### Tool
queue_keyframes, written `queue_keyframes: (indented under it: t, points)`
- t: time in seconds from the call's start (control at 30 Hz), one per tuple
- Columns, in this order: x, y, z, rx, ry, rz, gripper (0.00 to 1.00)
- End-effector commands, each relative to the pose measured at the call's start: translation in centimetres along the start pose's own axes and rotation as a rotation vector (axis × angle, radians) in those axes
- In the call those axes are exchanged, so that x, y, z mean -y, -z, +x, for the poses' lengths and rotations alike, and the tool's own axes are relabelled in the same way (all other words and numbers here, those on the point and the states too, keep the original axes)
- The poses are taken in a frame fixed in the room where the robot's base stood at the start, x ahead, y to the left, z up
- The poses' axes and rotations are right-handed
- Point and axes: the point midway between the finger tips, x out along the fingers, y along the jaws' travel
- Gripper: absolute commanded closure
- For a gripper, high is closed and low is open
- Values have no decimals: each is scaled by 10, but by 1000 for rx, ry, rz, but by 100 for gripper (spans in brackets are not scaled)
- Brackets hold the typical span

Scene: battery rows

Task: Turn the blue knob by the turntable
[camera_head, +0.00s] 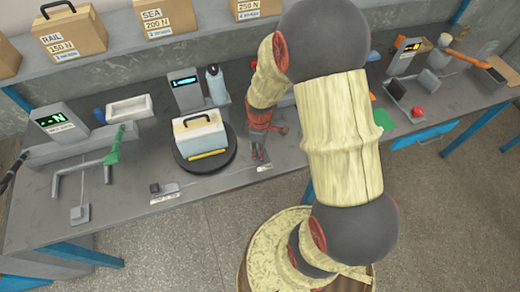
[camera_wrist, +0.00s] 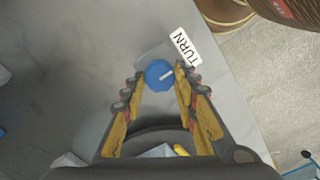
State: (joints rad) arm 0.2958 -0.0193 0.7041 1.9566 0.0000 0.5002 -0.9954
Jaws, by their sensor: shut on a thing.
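In the head view my gripper (camera_head: 259,154) is low over the table, just right of the dark round turntable (camera_head: 232,158), and hides the knob. A white case (camera_head: 200,133) with a dark handle and a yellow strip stands on the turntable. A white label reading TURN (camera_wrist: 185,47) lies beside the knob.
A display post (camera_head: 185,90) and a bottle (camera_head: 216,85) stand behind the turntable. A station with a green lever (camera_head: 114,148) is to the left. Another station with a red button (camera_head: 418,111) is to the right. Cardboard boxes (camera_head: 70,32) line the shelf.

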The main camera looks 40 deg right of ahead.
Motion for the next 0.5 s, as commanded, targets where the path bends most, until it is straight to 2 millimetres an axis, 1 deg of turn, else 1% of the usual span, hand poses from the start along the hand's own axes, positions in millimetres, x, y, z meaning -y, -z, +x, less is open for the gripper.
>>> queue_keyframes:
  t: [0.27, 0.5]
  points:
    - [0, 0, -1, 0, 0, 71, 96]
    - [0, -1, -1, 2, 2, 241, 96]
